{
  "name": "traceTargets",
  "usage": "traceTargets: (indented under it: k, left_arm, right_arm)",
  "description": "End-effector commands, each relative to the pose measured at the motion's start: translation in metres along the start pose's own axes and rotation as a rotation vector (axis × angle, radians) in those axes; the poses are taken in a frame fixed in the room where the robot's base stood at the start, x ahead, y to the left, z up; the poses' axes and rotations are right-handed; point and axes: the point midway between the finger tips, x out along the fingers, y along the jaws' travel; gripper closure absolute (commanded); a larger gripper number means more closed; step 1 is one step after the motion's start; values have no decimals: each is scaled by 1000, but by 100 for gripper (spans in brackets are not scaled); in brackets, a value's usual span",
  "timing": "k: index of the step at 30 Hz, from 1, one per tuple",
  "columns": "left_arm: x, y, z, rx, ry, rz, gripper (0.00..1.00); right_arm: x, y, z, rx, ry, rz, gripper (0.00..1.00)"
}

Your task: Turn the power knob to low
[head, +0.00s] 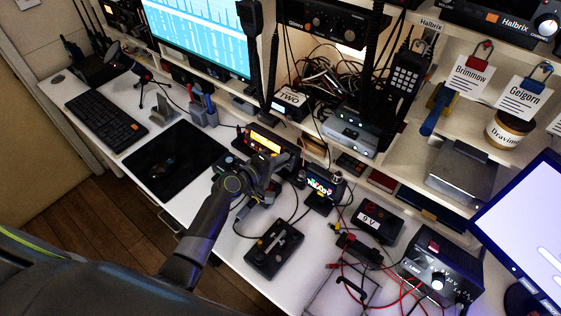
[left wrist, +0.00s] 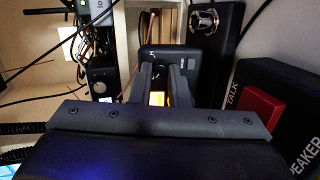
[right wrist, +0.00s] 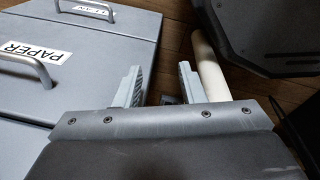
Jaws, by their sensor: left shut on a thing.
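A small black radio with a lit amber display (head: 265,141) stands at the back of the white desk in the head view. My left gripper (head: 277,166) is at its front, over its lower right part. In the left wrist view, the two fingers (left wrist: 166,82) reach to the front of a black box, with a bit of amber light between them. The left gripper is shut on a small part there, taken as the power knob; the fingers hide it, so its setting cannot be read. My right gripper (right wrist: 160,85) is open and empty, low over the floor.
A small unit with a colourful display (head: 321,187) stands just right of my left gripper, and a black key box (head: 273,248) lies in front. A black mouse mat (head: 172,160) is to the left. A grey bin labelled PAPER (right wrist: 85,85) stands beside my right gripper.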

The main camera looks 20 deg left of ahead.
Motion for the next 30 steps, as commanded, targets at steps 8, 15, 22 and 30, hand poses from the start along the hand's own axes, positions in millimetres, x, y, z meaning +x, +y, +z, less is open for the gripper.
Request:
traceTargets:
  k: [8, 15, 22, 30]
  left_arm:
    - [0, -2, 0, -115, -3, 14, 100]
    - [0, -2, 0, -149, -4, 19, 100]
    - [0, -2, 0, -152, -4, 19, 100]
    - [0, -2, 0, -151, -4, 19, 68]
  right_arm:
    - [2, 0, 0, 0, 0, 0, 64]
    - [2, 0, 0, 0, 0, 0, 64]
    - [2, 0, 0, 0, 0, 0, 64]
    - [2, 0, 0, 0, 0, 0, 64]
